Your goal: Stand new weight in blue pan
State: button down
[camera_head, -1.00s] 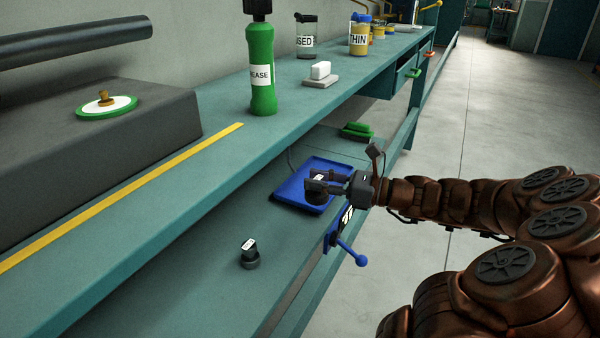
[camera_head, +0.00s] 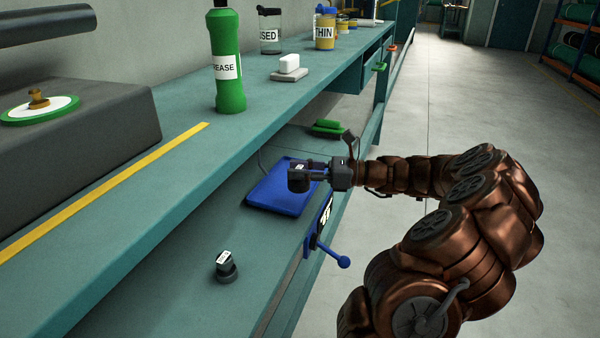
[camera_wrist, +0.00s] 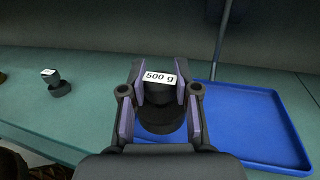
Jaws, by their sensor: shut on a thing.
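My gripper (camera_head: 310,174) is shut on a dark, round weight (camera_head: 299,183). In the wrist view, the weight between the fingers (camera_wrist: 158,100) has a white label reading "500 g" and looks upright. The blue pan (camera_head: 268,200) lies on the lower shelf, and the held weight overlaps it in the head view. In the wrist view the pan (camera_wrist: 262,140) spreads right of and behind the weight. I cannot tell whether the weight touches the pan. A second dark weight with a white label (camera_head: 227,268) stands on the shelf nearer the camera, also at left in the wrist view (camera_wrist: 58,86).
A blue-knobbed lever (camera_head: 340,261) sticks out at the shelf's front edge. Green blocks (camera_head: 328,130) lie beyond the pan. The upper bench carries a green grease bottle (camera_head: 227,65), jars (camera_head: 325,30) and a white block (camera_head: 289,64). Shelf around the second weight is clear.

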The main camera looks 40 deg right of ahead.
jog(key=shift+w+d+f+b, duration=0.15)
jog(key=shift+w+d+b, duration=0.25)
jog(key=shift+w+d, duration=0.85)
jog(key=shift+w+d+f+b, duration=0.15)
jog(key=shift+w+d+b, duration=0.25)
jog(key=shift+w+d, duration=0.8)
jog(key=shift+w+a+f+b, duration=0.15)
jog(key=shift+f+b, duration=0.4)
jog(key=shift+f, duration=0.3)
jog(key=shift+w+a+f+b, duration=0.15)
jog(key=shift+f+b, duration=0.4)
jog(key=shift+f, duration=0.3)
jog(key=shift+d+f, duration=0.1)
jog(key=c, duration=0.8)
grip_release()
jog(key=shift+f, duration=0.15)
jog(key=shift+c, duration=0.2)
